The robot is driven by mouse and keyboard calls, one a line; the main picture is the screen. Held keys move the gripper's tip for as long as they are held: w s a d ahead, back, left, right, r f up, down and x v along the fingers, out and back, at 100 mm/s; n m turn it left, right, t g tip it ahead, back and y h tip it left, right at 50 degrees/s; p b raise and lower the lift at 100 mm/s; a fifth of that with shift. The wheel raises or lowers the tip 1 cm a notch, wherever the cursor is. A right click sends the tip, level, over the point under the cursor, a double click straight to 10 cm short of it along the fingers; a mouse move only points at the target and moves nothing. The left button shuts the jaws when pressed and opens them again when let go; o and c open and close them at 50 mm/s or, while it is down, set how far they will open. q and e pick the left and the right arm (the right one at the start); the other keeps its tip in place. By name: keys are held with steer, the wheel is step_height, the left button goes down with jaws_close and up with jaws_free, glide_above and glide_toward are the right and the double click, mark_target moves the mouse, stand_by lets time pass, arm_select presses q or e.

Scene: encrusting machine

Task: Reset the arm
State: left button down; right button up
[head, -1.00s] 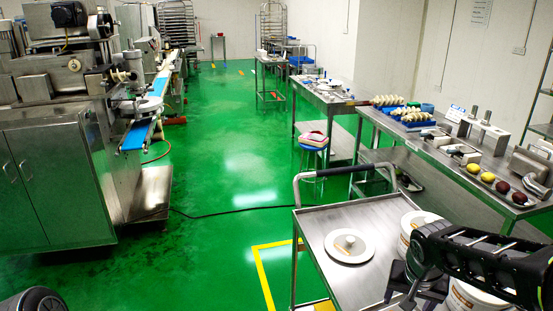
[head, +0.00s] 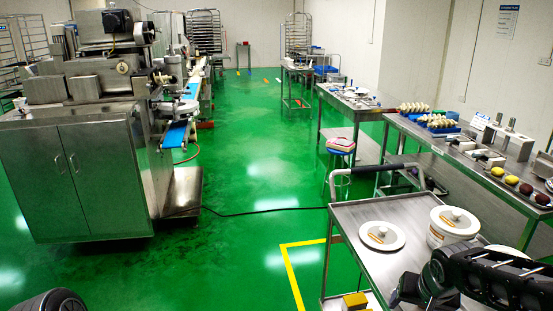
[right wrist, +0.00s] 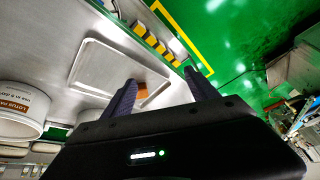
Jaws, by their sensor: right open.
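My right arm (head: 485,275) is black and reaches in at the lower right of the head view, over the near right part of the metal cart (head: 345,215). In the right wrist view my right gripper (right wrist: 160,82) has its two dark fingers spread apart. Nothing is clamped between them. A small brown-orange patch shows behind the fingers, too little to identify. My left gripper is not in view. A dark rounded part, probably mine, shows at the lower left of the head view.
The cart carries a white round lid (head: 382,235) and a white lidded bucket (head: 453,225). The right wrist view shows a labelled bucket (right wrist: 22,108) and a pale rectangular tray (right wrist: 100,68). A long table (head: 460,155) stands behind; a metal machine (head: 85,170) stands left. Green floor between is open.

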steer(key=a+f+n+y, duration=0.3)
steer(key=a+f+y, duration=0.1)
steer(key=a+f, duration=1.4)
steer(key=s+a+f+g, duration=0.1)
steer(key=s+a+f, duration=0.2)
steer(key=s+f, duration=0.2)
steer(key=s+a+f+g+y, duration=0.1)
steer(key=s+a+f, duration=0.3)
steer(key=s, duration=0.4)
steer(key=s+a+f+g, duration=0.2)
steer(key=s+a+f, duration=0.1)
steer(key=s+f, duration=0.3)
steer(key=shift+s+a, duration=0.15)
steer(key=shift+s, duration=0.5)
